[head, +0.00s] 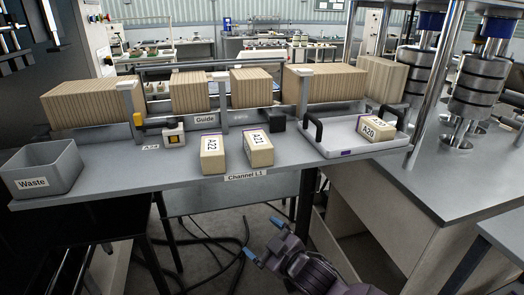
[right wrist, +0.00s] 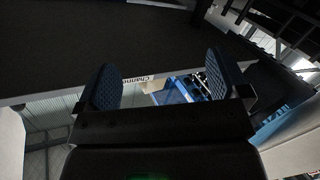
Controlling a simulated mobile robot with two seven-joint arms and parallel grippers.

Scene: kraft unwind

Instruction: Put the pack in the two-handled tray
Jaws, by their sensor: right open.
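The two-handled tray (head: 345,142) is pale and shallow with black handles, at the right of the grey bench. A cream pack labelled A20 (head: 376,128) lies in it. Two more cream packs, A22 (head: 213,155) and A21 (head: 258,150), lie side by side on the bench near its front edge, left of the tray. My right gripper (head: 263,238) is open and empty, in front of the bench and below the packs. Its two blue fingers also show spread apart in the right wrist view (right wrist: 165,85), with no pack between them. My left gripper is not in view.
A grey Waste bin (head: 42,169) stands at the bench's left end. Wooden-looking blocks (head: 175,91) line the back behind a Guide sign (head: 206,119). A small black block (head: 278,121) sits behind A21. Metal posts stand at right.

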